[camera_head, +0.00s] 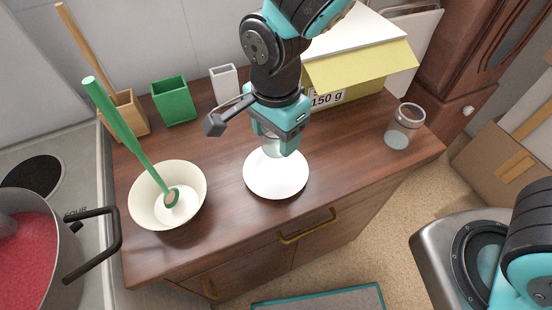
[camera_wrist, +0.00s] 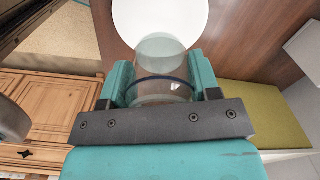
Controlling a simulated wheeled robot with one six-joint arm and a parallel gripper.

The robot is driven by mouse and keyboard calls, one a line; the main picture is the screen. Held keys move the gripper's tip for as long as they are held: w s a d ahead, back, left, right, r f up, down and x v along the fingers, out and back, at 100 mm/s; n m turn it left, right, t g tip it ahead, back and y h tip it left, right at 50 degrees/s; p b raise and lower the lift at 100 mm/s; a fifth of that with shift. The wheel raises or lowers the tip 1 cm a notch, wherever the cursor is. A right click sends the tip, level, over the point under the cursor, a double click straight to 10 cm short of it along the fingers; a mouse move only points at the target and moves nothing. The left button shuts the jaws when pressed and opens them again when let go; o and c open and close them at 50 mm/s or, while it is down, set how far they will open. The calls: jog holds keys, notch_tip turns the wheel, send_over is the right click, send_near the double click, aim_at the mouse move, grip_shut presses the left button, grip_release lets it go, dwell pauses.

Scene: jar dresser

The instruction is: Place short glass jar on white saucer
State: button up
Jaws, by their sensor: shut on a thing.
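The short glass jar (camera_wrist: 161,58) is clear and sits between the two teal fingers of my gripper (camera_wrist: 160,82), which is shut on it. In the head view my gripper (camera_head: 279,146) points down over the back part of the white saucer (camera_head: 277,182) and mostly hides the jar. The saucer is a round white disc on the brown dresser top; it also shows in the wrist view (camera_wrist: 160,14), beyond the jar. I cannot tell whether the jar's base touches the saucer or hangs just above it.
Another glass jar (camera_head: 405,127) stands at the dresser's right. A cream bowl (camera_head: 143,207) with a green utensil (camera_head: 121,125) is at the left. Green (camera_head: 174,101), wooden (camera_head: 128,113) and white (camera_head: 223,84) holders and a yellow box (camera_head: 360,71) line the back. A pot (camera_head: 80,235) stands far left.

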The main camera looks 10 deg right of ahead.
aim_at(276, 172)
notch_tip(276, 172, down, 8)
jog(key=shift+f, duration=0.1)
dwell(0.4)
jog(key=o, duration=1)
jog(key=shift+f, duration=0.1)
notch_tip(276, 172, up, 12)
jog(key=shift+r, duration=0.2)
jog(key=shift+d+r, duration=0.2)
jog(key=shift+d, duration=0.05)
jog(key=s+d+r+n+y, duration=0.1)
jog(key=s+d+r+n, duration=0.2)
jog(key=n, duration=0.3)
jog(key=s+d+r+n+y, duration=0.1)
jog(key=s+d+r+n, duration=0.2)
jog(key=n, duration=0.3)
jog(key=s+d+r+n+y, duration=0.2)
jog(key=s+d+n, duration=0.1)
jog(key=s+n, duration=0.1)
jog(key=shift+s+d+r+n, duration=0.15)
jog(key=shift+r+n, duration=0.25)
jog(key=shift+n, duration=0.5)
